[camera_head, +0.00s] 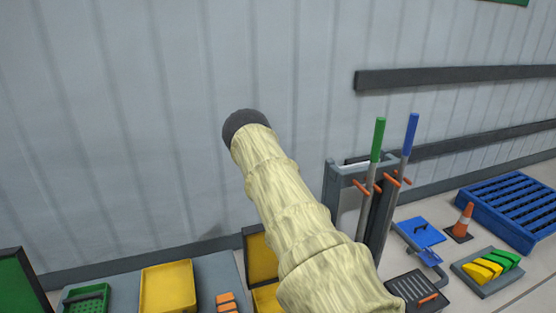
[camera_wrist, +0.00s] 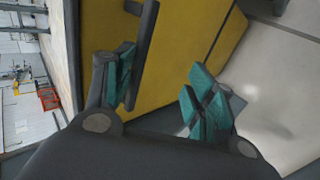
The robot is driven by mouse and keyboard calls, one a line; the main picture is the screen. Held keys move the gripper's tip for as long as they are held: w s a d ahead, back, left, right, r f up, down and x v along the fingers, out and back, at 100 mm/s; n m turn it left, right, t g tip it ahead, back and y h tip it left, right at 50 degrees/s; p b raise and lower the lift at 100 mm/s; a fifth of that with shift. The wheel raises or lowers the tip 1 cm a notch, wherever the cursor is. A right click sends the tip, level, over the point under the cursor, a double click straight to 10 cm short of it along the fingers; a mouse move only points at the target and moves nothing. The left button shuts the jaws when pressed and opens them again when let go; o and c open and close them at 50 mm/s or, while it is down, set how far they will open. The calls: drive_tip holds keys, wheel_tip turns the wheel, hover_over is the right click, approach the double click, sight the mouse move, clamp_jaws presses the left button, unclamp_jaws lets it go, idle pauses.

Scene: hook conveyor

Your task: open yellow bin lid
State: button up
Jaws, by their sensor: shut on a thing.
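The yellow bin lid (camera_head: 262,256) stands raised in the head view, a yellow panel with a dark frame, partly hidden behind my sleeved arm. The yellow bin (camera_head: 265,297) shows a yellow strip below it, cut off by the frame's bottom edge. In the wrist view the yellow panel (camera_wrist: 190,35) fills the upper middle, with a dark bar (camera_wrist: 147,45) on it. My gripper (camera_wrist: 162,82) is at this panel, its teal-padded fingers on either side, with the bar beside the left pad. It is shut on the lid, but the exact contact is unclear. The head view hides my gripper.
A yellow tray (camera_head: 168,288), a green basket (camera_head: 86,298) and orange blocks (camera_head: 227,302) lie to the left. A rack (camera_head: 345,190) with green and blue handles stands right of my arm. A cone (camera_head: 461,222) and blue pallet (camera_head: 510,208) are farther right.

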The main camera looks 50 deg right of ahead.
drive_tip(key=shift+f, duration=0.2)
drive_tip(key=shift+w+d+r, duration=0.1)
drive_tip(key=shift+w+r, duration=0.05)
drive_tip(key=shift+c, duration=0.4)
drive_tip(key=v, duration=1.1)
drive_tip(key=shift+w+r, duration=0.15)
drive_tip(key=shift+r, duration=0.25)
drive_tip(key=shift+d, duration=0.15)
